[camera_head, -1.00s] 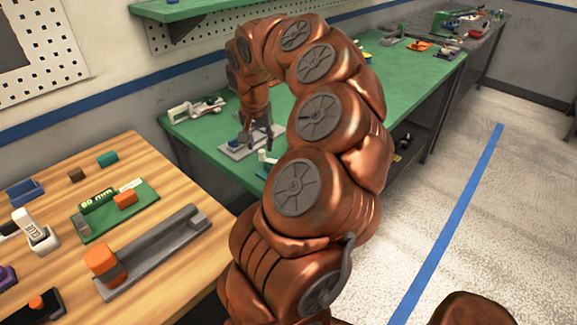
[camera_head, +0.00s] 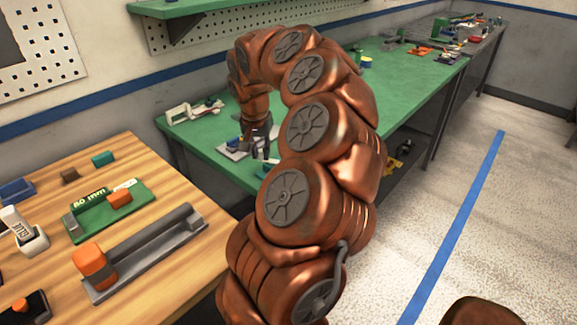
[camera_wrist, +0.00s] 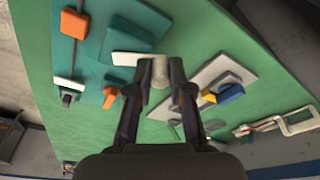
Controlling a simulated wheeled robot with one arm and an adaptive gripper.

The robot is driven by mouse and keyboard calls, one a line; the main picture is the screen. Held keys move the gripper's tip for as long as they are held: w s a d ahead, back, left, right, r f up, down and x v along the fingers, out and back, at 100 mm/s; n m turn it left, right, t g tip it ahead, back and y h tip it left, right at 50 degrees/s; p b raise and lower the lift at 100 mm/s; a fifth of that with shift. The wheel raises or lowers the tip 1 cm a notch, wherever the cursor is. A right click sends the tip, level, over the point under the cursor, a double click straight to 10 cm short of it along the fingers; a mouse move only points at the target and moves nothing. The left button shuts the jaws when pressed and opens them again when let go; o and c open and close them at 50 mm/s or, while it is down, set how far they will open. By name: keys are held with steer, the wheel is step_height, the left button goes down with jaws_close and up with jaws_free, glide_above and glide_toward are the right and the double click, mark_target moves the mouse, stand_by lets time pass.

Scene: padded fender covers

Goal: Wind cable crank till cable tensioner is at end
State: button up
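My gripper (camera_wrist: 161,75) points down over the green bench in the wrist view, its two dark fingers on either side of a light grey round knob (camera_wrist: 159,73). I cannot tell whether they touch it. A whitish bar (camera_wrist: 130,59), which looks like the crank arm, lies beside the knob on a teal base (camera_wrist: 97,57). An orange block (camera_wrist: 74,24) sits on a dark line across the teal base; it may be the cable tensioner. In the head view my gripper (camera_head: 260,146) is low over the bench, and my arm hides most of the crank area.
A grey plate (camera_wrist: 238,67) with white, yellow and blue parts (camera_wrist: 230,92) lies right of the fingers. A white clamp-like tool (camera_head: 193,110) lies farther left on the green bench (camera_head: 205,130). A wooden table (camera_head: 140,160) with several fixtures stands in front.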

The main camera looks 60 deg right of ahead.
steer(key=shift+c, duration=0.9)
steer(key=n, duration=0.1)
steer(key=a+n, duration=0.1)
steer(key=n, duration=0.2)
steer(key=shift+s+a+t, duration=0.15)
steer(key=shift+s+t, duration=0.15)
steer(key=shift+t, duration=0.1)
steer(key=shift+s+a+n+t+y, duration=0.15)
steer(key=shift+s+a+n+y, duration=0.15)
steer(key=shift+n, duration=0.75)
steer(key=shift+s+a+n+t+y, duration=0.15)
steer(key=shift+a+n+y, duration=0.1)
steer(key=shift+n, duration=0.8)
